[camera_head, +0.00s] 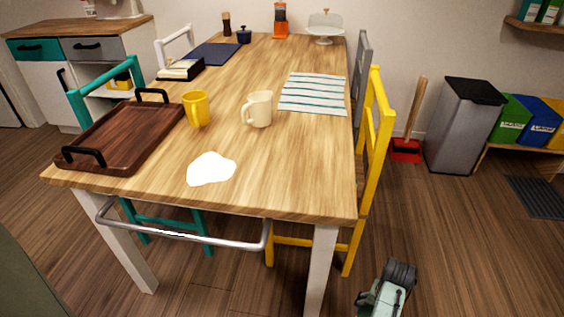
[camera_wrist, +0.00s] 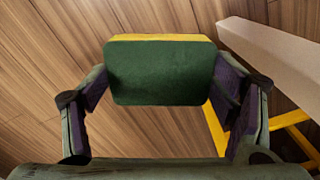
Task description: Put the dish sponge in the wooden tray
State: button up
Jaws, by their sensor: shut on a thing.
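The dish sponge (camera_wrist: 160,75), dark green on its broad face with a yellow edge, is between the two fingers of my gripper (camera_wrist: 162,88) in the wrist view. My gripper is shut on it, over the wood floor. The sponge cannot be made out in the head view. There, a part of my arm (camera_head: 388,290) shows low at the right, below the table's height. The dark brown wooden tray (camera_head: 120,135) with two black handles lies on the near left of the table. Its inside looks empty.
The wooden table (camera_head: 300,150) holds a yellow mug (camera_head: 197,109), a cream mug (camera_head: 259,109), a white puddle-like patch (camera_head: 210,169) and a striped cloth (camera_head: 313,93). A yellow chair (camera_head: 382,120) stands at its right side. A pale leg (camera_wrist: 275,55) is close beside my gripper.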

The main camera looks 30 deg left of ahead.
aim_at(126, 135)
jog(key=k+j+z, duration=0.15)
jog(key=j+z, duration=0.15)
jog(key=k+j+z, duration=0.3)
jog(key=j, duration=0.15)
jog(key=k+j+z, duration=0.15)
jog(key=j, duration=0.25)
jog(key=k+j+z, duration=0.1)
jog(key=k+j, duration=0.3)
jog(key=k+j+z, duration=0.15)
jog(key=k+j, duration=1.15)
